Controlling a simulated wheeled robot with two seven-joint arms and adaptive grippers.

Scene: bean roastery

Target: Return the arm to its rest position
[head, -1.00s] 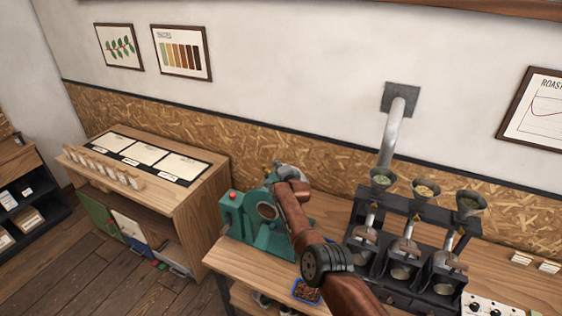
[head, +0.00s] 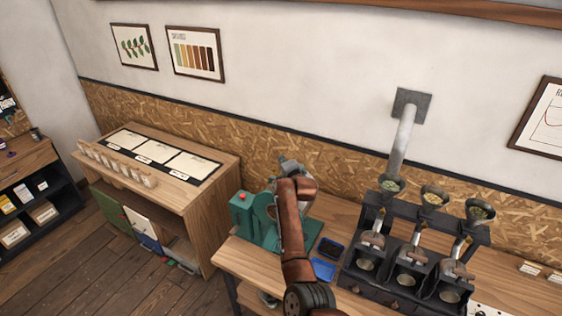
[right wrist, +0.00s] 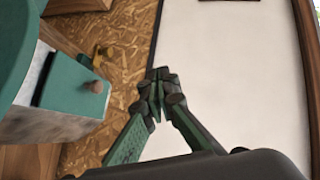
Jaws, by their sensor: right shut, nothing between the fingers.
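My right arm (head: 294,235) rises from the bottom of the head view, in front of the green machine (head: 262,222) on the wooden bench. My right gripper (head: 290,167) is at the far end of the arm, mostly hidden behind the wrist. In the right wrist view its dark fingers (right wrist: 158,88) meet at the tips with nothing between them. Beyond them are the pale wall and the chipboard panel, with part of the green machine at the left. My left gripper is not in view.
A black rack (head: 408,262) with several funnels stands right of the arm. A blue tray (head: 323,270) and a dark tray (head: 329,248) lie between them on the bench. A wooden cabinet (head: 205,212) stands at left, with open floor (head: 110,270) before it.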

